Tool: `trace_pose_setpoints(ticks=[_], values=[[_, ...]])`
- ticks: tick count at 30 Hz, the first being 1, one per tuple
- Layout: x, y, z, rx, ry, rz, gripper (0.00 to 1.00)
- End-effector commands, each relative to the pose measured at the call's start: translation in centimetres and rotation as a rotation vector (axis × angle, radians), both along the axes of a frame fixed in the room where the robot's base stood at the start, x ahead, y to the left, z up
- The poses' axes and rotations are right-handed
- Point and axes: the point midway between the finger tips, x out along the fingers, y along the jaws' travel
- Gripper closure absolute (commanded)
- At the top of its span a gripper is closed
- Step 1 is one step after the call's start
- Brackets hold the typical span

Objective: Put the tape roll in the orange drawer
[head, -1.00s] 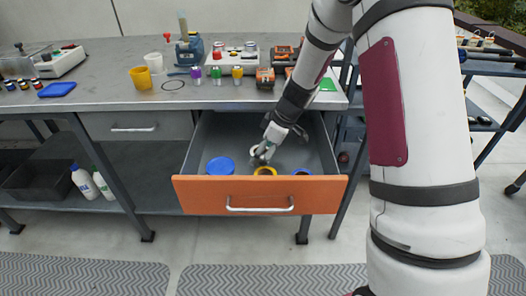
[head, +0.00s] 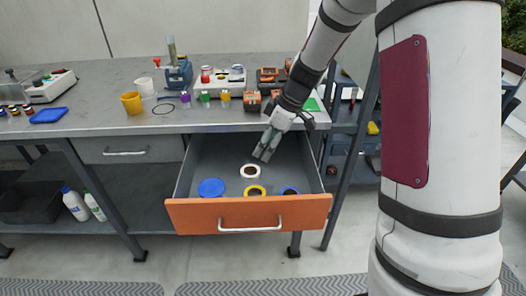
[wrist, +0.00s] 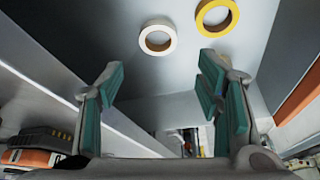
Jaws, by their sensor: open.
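The orange drawer (head: 180,214) is pulled open under the workbench. A white tape roll (head: 250,171) lies flat on its floor; it also shows in the wrist view (wrist: 146,50). A yellow tape roll (head: 255,191) lies in front of it and shows in the wrist view (wrist: 204,28). A blue ring (head: 289,190) lies at the front right, and a blue round lid-like thing (head: 211,187) at the front left. My gripper (head: 262,152) is over the back right of the drawer, above and apart from the rolls. Its fingers (wrist: 163,90) stand wide apart with nothing between them.
The bench top (head: 100,115) above the drawer holds a yellow cup (head: 131,103), several small coloured cans, orange tools (head: 252,101) and a blue tray (head: 48,115). The bench edge lies close behind my gripper. White bottles (head: 75,204) stand on the lower shelf.

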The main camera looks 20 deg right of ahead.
Motion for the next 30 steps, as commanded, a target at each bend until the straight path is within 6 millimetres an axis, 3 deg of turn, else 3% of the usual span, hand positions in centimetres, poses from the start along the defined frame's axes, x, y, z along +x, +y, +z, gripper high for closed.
trace_pose_setpoints(ticks=[8, 13, 21, 30], values=[[-0.4, 0.1, 0.9, 0.002, 0.003, -0.006, 0.41], [-3.5, 1.8, 4.7, 0.012, 0.038, -0.065, 0.41], [-14.3, 5.0, 11.9, 0.003, 0.157, -0.279, 0.41], [-27.5, 5.6, 15.0, -0.065, 0.25, -0.59, 0.41]])
